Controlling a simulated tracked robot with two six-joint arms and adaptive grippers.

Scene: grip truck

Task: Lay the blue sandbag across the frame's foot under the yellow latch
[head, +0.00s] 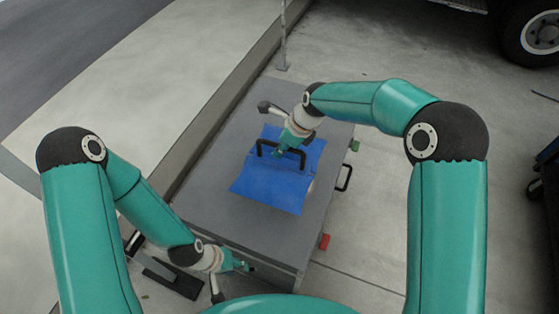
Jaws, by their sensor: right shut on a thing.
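The blue sandbag (270,191) is a flat blue bag with a black handle (262,145), over the grey top of a box or bench (215,180). My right gripper (283,150) is shut on the handle from above; its fingers hide part of it. I cannot tell whether the bag rests on the top or hangs just above it. My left gripper (243,266) is low at the front left, by the near edge of the grey box, apart from the bag; its jaws are too small to read. No yellow latch is discernible, and I cannot identify the frame's foot with certainty.
Black flat pieces (172,279) lie on the ground beside my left forearm. A thin pole (284,35) stands beyond the box. A red block (324,241), a green block (354,146) and a black side handle (345,178) are along the box's right side. A vehicle wheel (540,35) is far right.

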